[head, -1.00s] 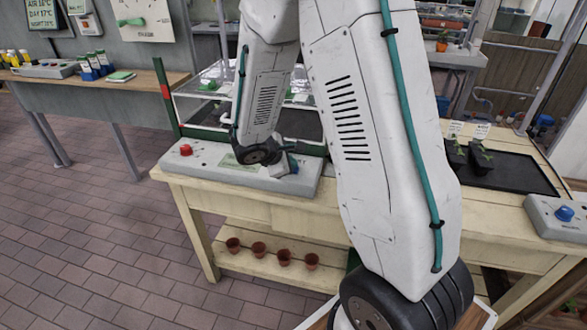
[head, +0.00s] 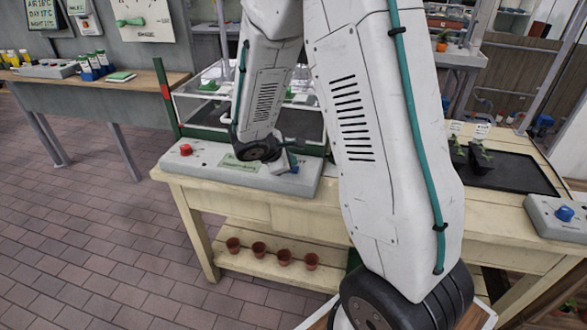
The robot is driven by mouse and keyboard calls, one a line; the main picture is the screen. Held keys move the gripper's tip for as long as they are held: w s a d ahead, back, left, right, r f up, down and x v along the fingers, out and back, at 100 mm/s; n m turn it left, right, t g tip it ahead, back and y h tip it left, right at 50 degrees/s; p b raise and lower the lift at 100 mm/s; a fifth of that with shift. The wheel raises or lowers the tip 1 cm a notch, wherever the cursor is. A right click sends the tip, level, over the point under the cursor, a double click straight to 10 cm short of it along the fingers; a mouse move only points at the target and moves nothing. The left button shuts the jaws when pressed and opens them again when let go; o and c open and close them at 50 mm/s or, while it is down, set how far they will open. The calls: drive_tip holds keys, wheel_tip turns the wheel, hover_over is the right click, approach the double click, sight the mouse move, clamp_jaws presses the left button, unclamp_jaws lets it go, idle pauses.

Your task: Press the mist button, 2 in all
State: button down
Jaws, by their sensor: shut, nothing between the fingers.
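A grey control box (head: 215,172) lies along the front edge of the pale wooden bench. It carries a red button (head: 186,149) at its left end and a green label whose text I cannot read. A small blue part (head: 294,170) shows at the box's right end, just under my gripper (head: 289,162). My gripper is shut and empty, low over this right end, mostly hidden behind my wrist. I cannot tell whether it touches the blue part. A second grey box with a blue knob (head: 564,213) stands at the bench's right end. I cannot read which control is marked mist.
A clear-walled propagator case (head: 200,105) stands behind the first box. A black tray (head: 515,172) with small potted seedlings (head: 480,155) is to the right. Several terracotta pots (head: 258,249) sit on the lower shelf. Another bench (head: 130,92) stands at left, with open brick floor before it.

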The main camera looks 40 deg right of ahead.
drive_tip(key=shift+r, duration=0.3)
drive_tip(key=shift+r, duration=2.35)
idle(0.9)
drive_tip(key=s+a+r+m+g+y, duration=0.1)
drive_tip(key=s+a+r+m, duration=0.1)
drive_tip(key=s+r+m, duration=0.35)
drive_tip(key=s+a+r+m+g+y, duration=0.1)
drive_tip(key=s+a+r+m+y, duration=0.15)
drive_tip(key=s+r, duration=0.45)
drive_tip(key=s+a+r+m+t+y, duration=0.1)
drive_tip(key=s+a+y, duration=0.4)
drive_tip(key=s+a, duration=0.6)
drive_tip(key=s+r+m, duration=0.1)
drive_tip(key=s+m, duration=0.1)
drive_tip(key=s, duration=0.1)
drive_tip(key=shift+s+a+r+m, duration=0.2)
drive_tip(key=shift+s+m, duration=0.1)
drive_tip(key=shift+m, duration=0.1)
